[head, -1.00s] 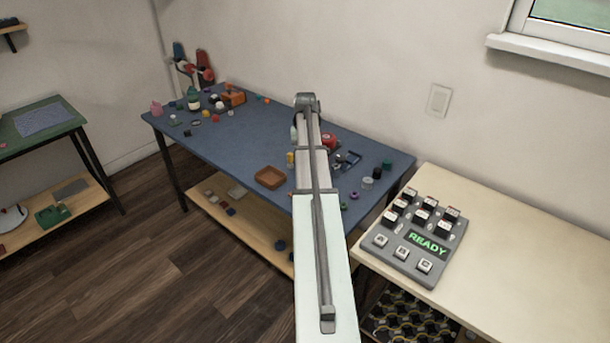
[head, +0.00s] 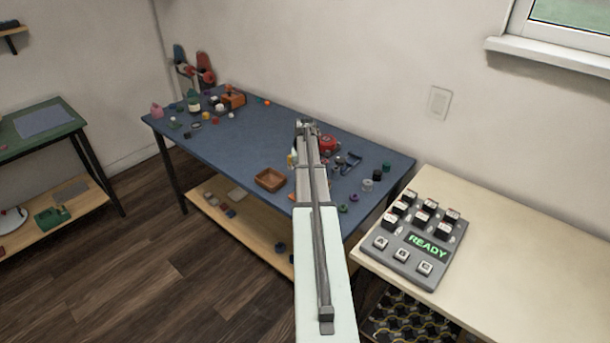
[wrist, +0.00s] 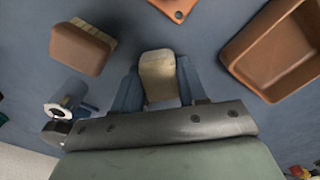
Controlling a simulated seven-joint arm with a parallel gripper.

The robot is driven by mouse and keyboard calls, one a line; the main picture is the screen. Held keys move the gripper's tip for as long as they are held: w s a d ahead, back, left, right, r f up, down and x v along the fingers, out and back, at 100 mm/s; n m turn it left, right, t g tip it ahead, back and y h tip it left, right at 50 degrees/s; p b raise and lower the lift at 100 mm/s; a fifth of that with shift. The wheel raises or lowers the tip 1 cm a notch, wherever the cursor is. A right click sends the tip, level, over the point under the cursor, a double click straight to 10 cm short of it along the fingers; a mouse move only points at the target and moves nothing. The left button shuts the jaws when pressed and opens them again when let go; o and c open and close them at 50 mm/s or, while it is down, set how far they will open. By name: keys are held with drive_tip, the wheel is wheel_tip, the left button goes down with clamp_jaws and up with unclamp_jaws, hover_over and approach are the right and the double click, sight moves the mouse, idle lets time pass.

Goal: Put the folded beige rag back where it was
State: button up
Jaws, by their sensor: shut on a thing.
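The folded beige rag (wrist: 159,75) shows in the wrist view between the two blue fingers of my gripper (wrist: 159,88). The gripper is shut on it, and the rag sticks out past the fingertips. The blue tabletop (wrist: 205,35) is below; I cannot tell whether the rag touches it.
In the wrist view a brown tray (wrist: 240,70) lies at upper right, a brown brush (wrist: 78,50) at upper left, an orange piece (wrist: 175,8) at the top, and a metal and blue tool (wrist: 65,105) at left. Bare tabletop lies between them.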

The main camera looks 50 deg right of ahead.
drive_tip(key=shift+f, duration=0.1)
drive_tip(key=o, duration=1)
wheel_tip(320, 180, up, 12)
idle(0.4)
